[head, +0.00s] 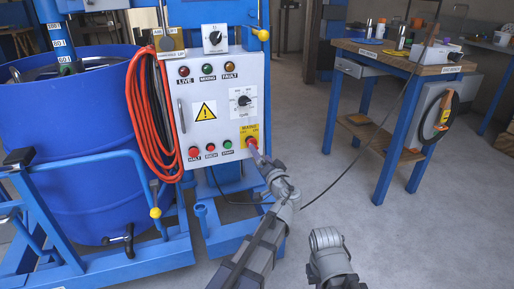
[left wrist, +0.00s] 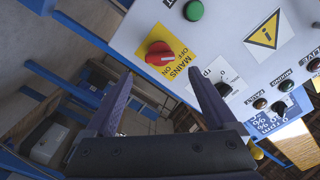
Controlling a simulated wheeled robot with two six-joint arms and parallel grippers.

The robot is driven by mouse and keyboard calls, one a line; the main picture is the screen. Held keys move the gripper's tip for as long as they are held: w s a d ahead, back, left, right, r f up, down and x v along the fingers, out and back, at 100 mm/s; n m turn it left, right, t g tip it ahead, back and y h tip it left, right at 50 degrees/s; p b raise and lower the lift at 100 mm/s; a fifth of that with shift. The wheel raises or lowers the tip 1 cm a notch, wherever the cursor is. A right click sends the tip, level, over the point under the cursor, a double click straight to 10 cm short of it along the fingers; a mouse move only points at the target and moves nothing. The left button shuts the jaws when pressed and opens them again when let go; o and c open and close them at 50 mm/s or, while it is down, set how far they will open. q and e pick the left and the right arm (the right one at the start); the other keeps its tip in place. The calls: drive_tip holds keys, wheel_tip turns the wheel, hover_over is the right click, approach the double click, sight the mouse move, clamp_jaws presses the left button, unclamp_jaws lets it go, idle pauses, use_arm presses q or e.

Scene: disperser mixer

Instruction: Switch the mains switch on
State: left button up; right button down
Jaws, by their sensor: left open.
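The mains switch is a red rotary knob (head: 250,142) on a yellow plate at the lower right of the white control panel (head: 222,172). In the left wrist view the red knob (left wrist: 159,53) is near the top, with MAINS, OFF and ON printed beside it. Its grip bar seems to lie toward the OFF word, but I cannot be sure. My left gripper (head: 259,158) is just in front of and below the knob. In the left wrist view its open fingers (left wrist: 160,78) are apart and empty, with the knob beyond them.
A coiled orange cable (head: 152,125) hangs at the panel's left edge. The LIVE lamp (head: 184,71) looks dark. A green button (head: 227,144) is close left of the switch. A blue drum (head: 75,170) stands left and a workbench (head: 400,60) right; the floor between is mostly clear.

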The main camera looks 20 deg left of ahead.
sight(254, 144)
use_arm(q)
drive_tip(key=x, duration=0.7)
drive_tip(key=shift+w+a, duration=0.2)
drive_tip(key=c, duration=1.4)
